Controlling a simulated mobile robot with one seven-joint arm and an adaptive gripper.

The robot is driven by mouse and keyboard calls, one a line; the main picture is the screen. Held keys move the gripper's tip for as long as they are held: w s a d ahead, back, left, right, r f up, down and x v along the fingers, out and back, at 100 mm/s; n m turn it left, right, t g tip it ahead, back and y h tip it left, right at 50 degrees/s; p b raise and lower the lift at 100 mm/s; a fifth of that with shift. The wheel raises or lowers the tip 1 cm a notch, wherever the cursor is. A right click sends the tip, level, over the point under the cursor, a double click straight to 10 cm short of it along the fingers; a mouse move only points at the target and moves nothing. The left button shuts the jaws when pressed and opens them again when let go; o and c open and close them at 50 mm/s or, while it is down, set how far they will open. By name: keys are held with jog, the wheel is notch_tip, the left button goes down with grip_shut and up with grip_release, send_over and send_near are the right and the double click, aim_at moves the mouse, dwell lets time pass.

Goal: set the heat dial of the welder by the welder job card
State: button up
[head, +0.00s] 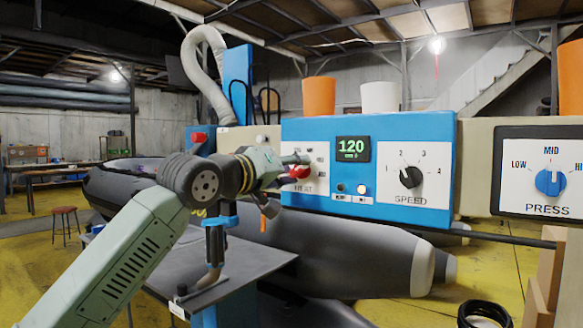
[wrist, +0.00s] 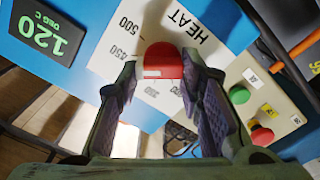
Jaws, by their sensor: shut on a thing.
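The welder (head: 320,135) is a blue box whose display (head: 352,148) reads 120; the display also shows in the wrist view (wrist: 42,38). The heat dial (wrist: 161,64) is a red knob on a white plate marked HEAT, with 500 and 450 readable and smaller-looking numbers partly hidden. My gripper (wrist: 160,76) is shut on the heat dial, one finger on each side. In the head view my gripper (head: 289,168) covers much of the heat plate. I cannot tell which number the dial points to. I see no readable welder job card.
Right of the heat plate are a black speed dial (head: 411,177) and a blue press dial (head: 550,183). A box with green and red buttons (wrist: 262,136) is beside the welder. A grey boat tube (head: 340,253) lies below. Orange and white containers stand on top.

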jog(key=shift+m, duration=0.5)
jog(key=o, duration=1.2)
jog(key=shift+c, duration=0.2)
jog(key=v, duration=1.2)
